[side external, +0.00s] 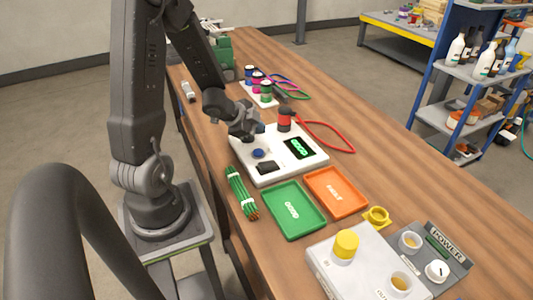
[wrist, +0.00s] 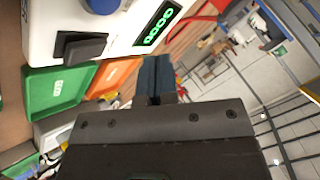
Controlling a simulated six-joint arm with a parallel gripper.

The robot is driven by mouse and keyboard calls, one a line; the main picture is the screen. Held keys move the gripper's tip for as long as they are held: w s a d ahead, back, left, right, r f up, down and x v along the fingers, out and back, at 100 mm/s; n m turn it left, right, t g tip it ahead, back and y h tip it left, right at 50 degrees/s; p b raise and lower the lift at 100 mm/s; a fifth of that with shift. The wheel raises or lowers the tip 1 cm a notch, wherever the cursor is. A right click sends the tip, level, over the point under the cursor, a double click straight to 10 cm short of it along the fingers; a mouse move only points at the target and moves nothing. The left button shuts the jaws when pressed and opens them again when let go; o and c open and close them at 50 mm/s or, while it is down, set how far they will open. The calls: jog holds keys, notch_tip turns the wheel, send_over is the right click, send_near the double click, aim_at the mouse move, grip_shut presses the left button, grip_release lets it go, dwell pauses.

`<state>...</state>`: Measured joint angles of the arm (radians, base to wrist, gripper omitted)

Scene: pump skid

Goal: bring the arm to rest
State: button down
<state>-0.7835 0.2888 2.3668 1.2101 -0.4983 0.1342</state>
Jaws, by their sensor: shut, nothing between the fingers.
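My gripper (side external: 243,130) hangs over the back left part of a white device with a green-lit display (side external: 279,154), in the side external view. In the wrist view the dark fingers of my gripper (wrist: 157,76) are together with nothing between them. The white device (wrist: 118,44) fills the top left of that view, with its green digits showing. I cannot tell the exact gap between my fingers and the device.
A green tray (side external: 292,232) and an orange tray (side external: 348,210) lie in front of the device. A bundle of green wires (side external: 240,188) lies left of them. A yellow-capped box (side external: 322,265) sits at the front.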

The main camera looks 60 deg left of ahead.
jog(key=d+r+n+g+y, duration=0.1)
jog(key=d+r+n+y, duration=0.5)
jog(key=r, duration=0.6)
jog(key=s+d+r+n+g+h, duration=0.1)
jog(key=s+d+r+h, duration=0.2)
jog(key=s+d, duration=0.2)
jog(key=s+d+r+g+h, duration=0.1)
jog(key=s+d+r+h, duration=0.2)
jog(key=s+d, duration=0.3)
jog(key=d+h, duration=0.1)
jog(key=d, duration=0.4)
jog(key=shift+d+r+n+g, duration=0.2)
jog(key=shift+d+n+g, duration=0.1)
jog(key=shift+d+n, duration=0.1)
